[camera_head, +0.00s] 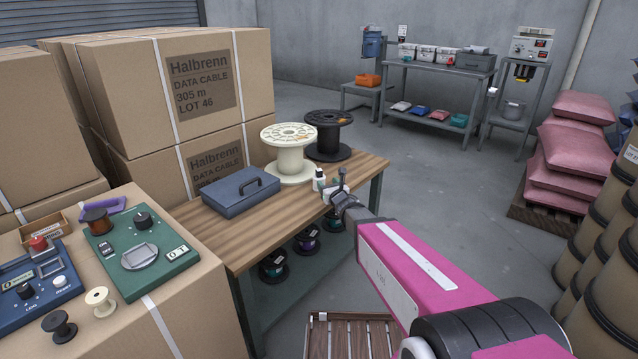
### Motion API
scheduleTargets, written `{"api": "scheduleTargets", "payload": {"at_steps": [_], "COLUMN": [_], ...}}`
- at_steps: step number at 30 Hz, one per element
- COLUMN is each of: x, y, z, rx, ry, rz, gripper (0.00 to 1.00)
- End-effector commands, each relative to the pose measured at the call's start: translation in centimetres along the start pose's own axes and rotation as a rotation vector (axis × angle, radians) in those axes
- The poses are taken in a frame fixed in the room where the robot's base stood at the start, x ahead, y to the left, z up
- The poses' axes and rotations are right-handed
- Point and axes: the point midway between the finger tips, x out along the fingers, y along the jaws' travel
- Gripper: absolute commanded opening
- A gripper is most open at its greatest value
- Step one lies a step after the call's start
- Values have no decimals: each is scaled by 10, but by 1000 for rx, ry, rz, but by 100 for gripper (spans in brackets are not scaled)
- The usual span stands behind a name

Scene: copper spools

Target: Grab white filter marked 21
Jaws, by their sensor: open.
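No marking 21 can be read on anything in the head view, so I cannot tell for sure which thing is the white filter. A small white cylinder-like item (319,181) with a darker top stands near the right edge of the wooden workbench (240,240). My gripper (331,192) is at the bench's right edge, just right of this item. The fingers are small in the picture and look open. Whether they touch the item cannot be told.
A cream spool (289,158) and a black spool (329,140) stand behind the gripper on the bench. A blue-grey box (240,194) lies left. Stacked cartons (160,95) border the bench. A slatted wooden pallet (345,338) lies on the floor. Open floor extends behind right.

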Motion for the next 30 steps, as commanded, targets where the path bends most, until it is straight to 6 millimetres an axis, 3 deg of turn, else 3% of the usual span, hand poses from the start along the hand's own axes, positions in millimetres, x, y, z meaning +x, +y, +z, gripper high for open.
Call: {"api": "scheduleTargets", "payload": {"at_steps": [9,16,24,30], "x": [47,60,97,102], "y": [-2,-2,-2,-2], "z": [-1,0,1,1], "rx": [2,4,4,4], "ry": [1,2,2,2], "rz": [-2,-2,-2,-2], "gripper": [57,57,57,57]}}
